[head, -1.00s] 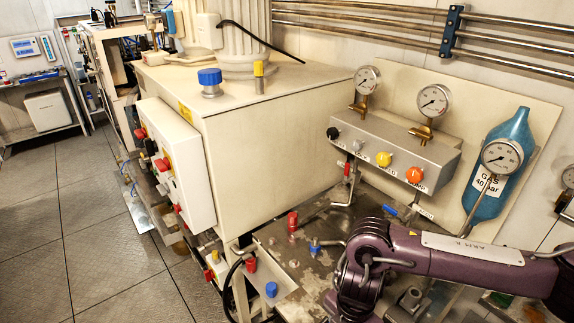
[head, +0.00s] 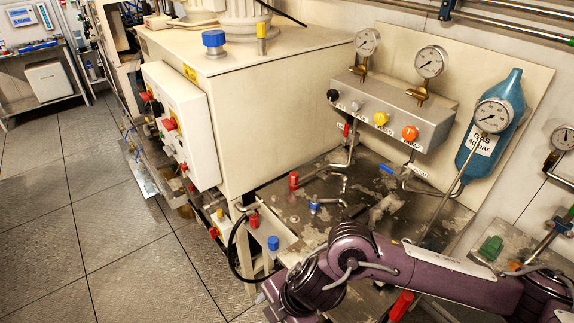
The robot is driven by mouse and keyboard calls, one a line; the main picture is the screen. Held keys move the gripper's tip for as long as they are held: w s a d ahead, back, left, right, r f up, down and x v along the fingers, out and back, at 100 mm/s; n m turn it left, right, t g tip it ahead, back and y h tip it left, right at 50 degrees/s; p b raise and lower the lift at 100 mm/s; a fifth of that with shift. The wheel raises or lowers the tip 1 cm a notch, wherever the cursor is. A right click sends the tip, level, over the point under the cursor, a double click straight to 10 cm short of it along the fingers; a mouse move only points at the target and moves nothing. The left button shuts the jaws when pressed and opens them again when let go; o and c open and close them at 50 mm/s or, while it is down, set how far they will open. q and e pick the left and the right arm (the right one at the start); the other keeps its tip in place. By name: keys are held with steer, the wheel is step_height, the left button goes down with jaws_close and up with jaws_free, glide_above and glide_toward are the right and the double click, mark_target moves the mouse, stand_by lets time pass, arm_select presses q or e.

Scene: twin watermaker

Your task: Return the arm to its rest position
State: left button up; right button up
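My purple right arm (head: 430,275) comes in from the lower right and crosses in front of the worn metal bench. Its ribbed dark joint (head: 325,270) is at the bottom middle, by the bench's front edge. The arm's gripper is outside the picture or hidden, so I cannot see its fingers. My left arm and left gripper are not in view.
The worn bench (head: 325,187) has red and blue valves close to my arm. Behind stand a grey manifold (head: 392,108) with coloured knobs, gauges and a blue gas bottle (head: 492,125). A large cream cabinet (head: 270,115) stands left. The floor (head: 110,215) at left is clear.

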steer(key=s+a+r+m+t+y, duration=0.1)
steer(key=a+r+m+y, duration=0.2)
steer(key=a, duration=0.4)
steer(key=w+r+m+t, duration=0.3)
steer(key=r+m+t, duration=0.15)
steer(key=r, duration=0.35)
steer(key=w+d+f+m+h, duration=0.1)
steer(key=d+f+m+h, duration=0.1)
steer(key=d+m, duration=0.55)
steer(key=d+f+m+h, duration=0.2)
steer(key=d+m+h, duration=0.15)
steer(key=d, duration=0.65)
steer(key=s+d+f+m+g+h, duration=0.25)
steer(key=s+d+f+m, duration=0.3)
steer(key=s+d, duration=0.4)
step_height(320, 180, down, 32)
steer(key=d+g+b, duration=0.2)
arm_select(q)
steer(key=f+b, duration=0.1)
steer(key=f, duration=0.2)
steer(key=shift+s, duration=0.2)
arm_select(e)
steer(key=s+d+f, duration=0.2)
steer(key=s+f, duration=0.8)
steer(key=s+d+f+g, duration=0.1)
steer(key=s+d+f, duration=0.1)
steer(key=s+f, duration=0.7)
steer(key=shift+s+f+g, duration=0.3)
steer(key=shift+s+f, duration=0.05)
steer(key=shift+s, duration=0.45)
